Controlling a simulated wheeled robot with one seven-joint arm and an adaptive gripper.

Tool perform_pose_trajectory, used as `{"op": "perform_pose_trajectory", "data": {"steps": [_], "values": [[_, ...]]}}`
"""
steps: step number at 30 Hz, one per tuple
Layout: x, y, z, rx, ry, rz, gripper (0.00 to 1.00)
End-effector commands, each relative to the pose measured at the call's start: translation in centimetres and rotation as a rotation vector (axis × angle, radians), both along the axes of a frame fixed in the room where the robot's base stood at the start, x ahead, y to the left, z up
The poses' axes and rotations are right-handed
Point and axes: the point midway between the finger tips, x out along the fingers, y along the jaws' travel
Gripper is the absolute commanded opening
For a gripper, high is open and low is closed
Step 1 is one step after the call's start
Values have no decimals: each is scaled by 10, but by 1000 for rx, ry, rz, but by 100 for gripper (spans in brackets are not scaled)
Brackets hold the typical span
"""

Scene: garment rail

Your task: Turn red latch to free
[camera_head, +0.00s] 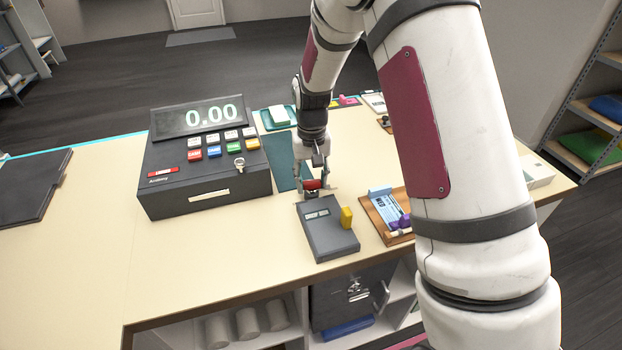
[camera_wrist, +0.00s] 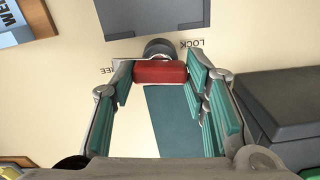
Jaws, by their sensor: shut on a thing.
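The red latch (camera_wrist: 159,72) is a short bar in front of a round dark pivot (camera_wrist: 159,48), just behind the grey box (camera_head: 328,232). In the wrist view a LOCK label (camera_wrist: 190,43) is printed right of the pivot. A label ending in "EE" (camera_wrist: 107,70) shows to the left, partly hidden by a finger. The bar lies level across the wrist picture. My gripper (camera_wrist: 160,78) points down and is shut on the red latch, one finger pad at each end. In the head view the latch (camera_head: 313,184) shows between my fingers (camera_head: 316,188).
A black cash register (camera_head: 200,165) stands close to the left. A wooden board with a blue card (camera_head: 385,207) lies to the right. A teal mat (camera_wrist: 180,122) lies beneath the gripper. The counter's left part is mostly clear.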

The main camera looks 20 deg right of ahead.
Motion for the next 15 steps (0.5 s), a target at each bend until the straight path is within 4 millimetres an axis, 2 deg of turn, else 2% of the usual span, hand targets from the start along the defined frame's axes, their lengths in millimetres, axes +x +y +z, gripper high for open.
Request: {"op": "perform_pose_trajectory", "data": {"steps": [6, 15], "values": [[0, 0, 0, 0, -1, 102, 14], [0, 0, 0, 0, -1, 155, 14]]}}
